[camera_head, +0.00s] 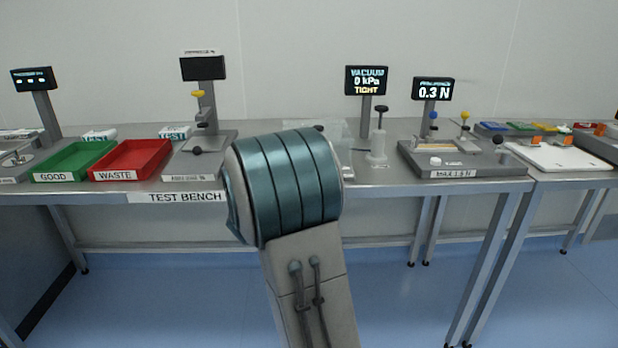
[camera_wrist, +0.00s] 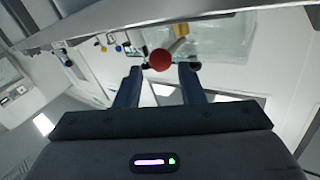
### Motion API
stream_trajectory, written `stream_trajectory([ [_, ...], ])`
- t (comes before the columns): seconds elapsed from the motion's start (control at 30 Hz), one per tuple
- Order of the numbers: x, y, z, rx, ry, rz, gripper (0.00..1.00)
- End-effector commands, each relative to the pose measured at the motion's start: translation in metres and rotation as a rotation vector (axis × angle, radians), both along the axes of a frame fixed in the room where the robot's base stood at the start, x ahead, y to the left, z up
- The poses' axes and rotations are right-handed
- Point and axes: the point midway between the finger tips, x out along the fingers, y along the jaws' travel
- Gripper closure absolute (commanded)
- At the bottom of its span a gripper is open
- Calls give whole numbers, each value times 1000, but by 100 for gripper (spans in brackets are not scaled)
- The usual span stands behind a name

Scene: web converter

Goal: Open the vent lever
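A red ball knob (camera_wrist: 160,60), which looks like the end of the vent lever, shows in the wrist view between my fingertips, with a gap on either side. A yellow part (camera_wrist: 181,30) is just beyond it; I cannot tell how they join. My gripper (camera_wrist: 161,72) is open and empty. In the head view my arm hides the gripper and the red knob. The vacuum display (camera_head: 367,80) reads "0 kPa TIGHT". A clear box-like part (camera_head: 335,133) shows partly behind my arm, and a clear panel also shows in the wrist view (camera_wrist: 222,42).
A post with a black knob (camera_head: 380,135) stands right of my arm. Farther right is a grey force tester (camera_head: 465,160) with a display reading 0.3 N. A green GOOD tray (camera_head: 75,160) and a red WASTE tray (camera_head: 130,160) are on the left of the bench (camera_head: 240,186).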

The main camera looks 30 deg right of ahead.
Motion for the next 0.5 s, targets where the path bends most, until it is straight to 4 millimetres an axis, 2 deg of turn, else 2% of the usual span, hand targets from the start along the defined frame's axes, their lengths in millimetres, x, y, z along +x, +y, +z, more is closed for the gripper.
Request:
stream_trajectory([
  [0.1, -11, 27, 1, 1, 0, 5, 65],
  [0.3, -31, 68, 1, 0, 0, 4, 65],
  [0.5, -44, 94, 1, 0, -1, 0, 65],
])
